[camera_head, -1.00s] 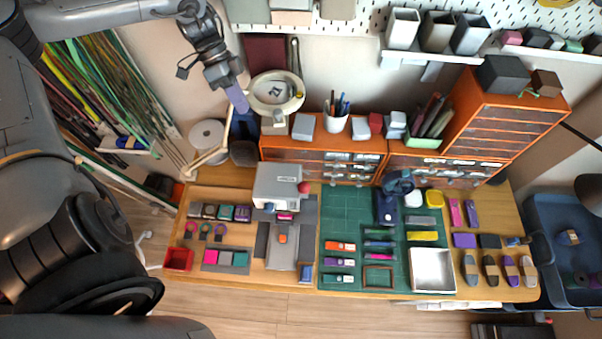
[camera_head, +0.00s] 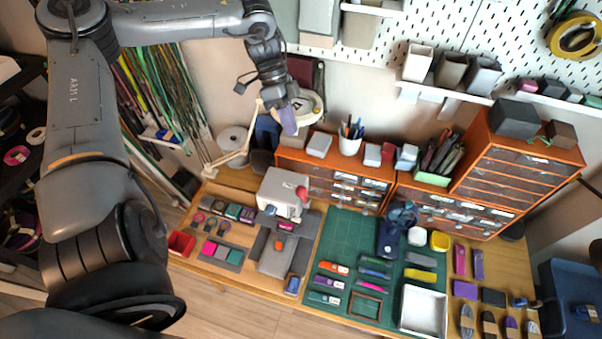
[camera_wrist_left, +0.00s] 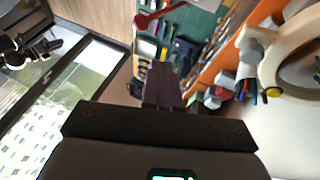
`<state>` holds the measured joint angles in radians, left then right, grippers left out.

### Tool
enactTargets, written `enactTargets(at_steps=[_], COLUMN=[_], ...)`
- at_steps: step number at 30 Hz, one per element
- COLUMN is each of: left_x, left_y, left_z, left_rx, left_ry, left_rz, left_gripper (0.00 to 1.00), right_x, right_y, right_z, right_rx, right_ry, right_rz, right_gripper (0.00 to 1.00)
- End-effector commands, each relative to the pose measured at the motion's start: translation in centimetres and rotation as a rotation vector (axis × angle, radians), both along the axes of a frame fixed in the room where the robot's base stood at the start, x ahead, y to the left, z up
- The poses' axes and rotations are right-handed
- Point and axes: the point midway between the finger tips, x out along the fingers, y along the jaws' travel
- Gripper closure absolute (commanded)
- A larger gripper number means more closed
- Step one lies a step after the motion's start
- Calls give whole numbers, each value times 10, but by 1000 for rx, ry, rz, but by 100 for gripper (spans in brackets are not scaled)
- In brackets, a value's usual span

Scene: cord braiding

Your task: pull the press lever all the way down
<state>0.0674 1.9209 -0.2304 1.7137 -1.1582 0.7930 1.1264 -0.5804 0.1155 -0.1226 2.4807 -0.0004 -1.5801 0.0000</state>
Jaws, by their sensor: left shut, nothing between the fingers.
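The press (camera_head: 283,193) is a pale grey machine at the left half of the bench, over a dark base with a grey plate. Its lever ends in a red knob (camera_head: 302,192) on the press's right side. The red knob also shows at the top of the left wrist view (camera_wrist_left: 141,21), with a red lever arm running up to the right. My left gripper (camera_head: 289,124) is shut and empty, pointing down in front of the ring lamp. It is above the press in the head view and apart from the knob. My right gripper is not in view.
A ring lamp (camera_head: 312,106) stands just behind my left gripper. Orange drawer units (camera_head: 341,180) run along the back, with a pen cup (camera_head: 350,143) on top. A green cutting mat (camera_head: 347,235) with small items lies right of the press. A red bin (camera_head: 181,243) sits at the left edge.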

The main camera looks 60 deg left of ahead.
Motion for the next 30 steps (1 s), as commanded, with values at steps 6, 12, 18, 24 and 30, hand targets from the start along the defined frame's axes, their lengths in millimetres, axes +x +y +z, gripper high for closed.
enactTargets(at_steps=[6, 12, 18, 24, 30], left_x=[0, 2, 5, 7, -3], left_y=[-3, -16, -33, -48, -66], left_z=[-6, -28, -61, -89, -99], left_rx=[-2, -5, -3, -2, -2], left_ry=[1, 3, 5, 4, 1], left_rz=[-1, -2, -3, -2, -2], left_gripper=[100, 100, 100, 100, 100], right_x=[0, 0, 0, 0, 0], right_y=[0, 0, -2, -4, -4], right_z=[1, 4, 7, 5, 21], right_rx=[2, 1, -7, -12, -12], right_ry=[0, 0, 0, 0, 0], right_rz=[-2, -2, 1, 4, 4], right_gripper=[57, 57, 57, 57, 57])
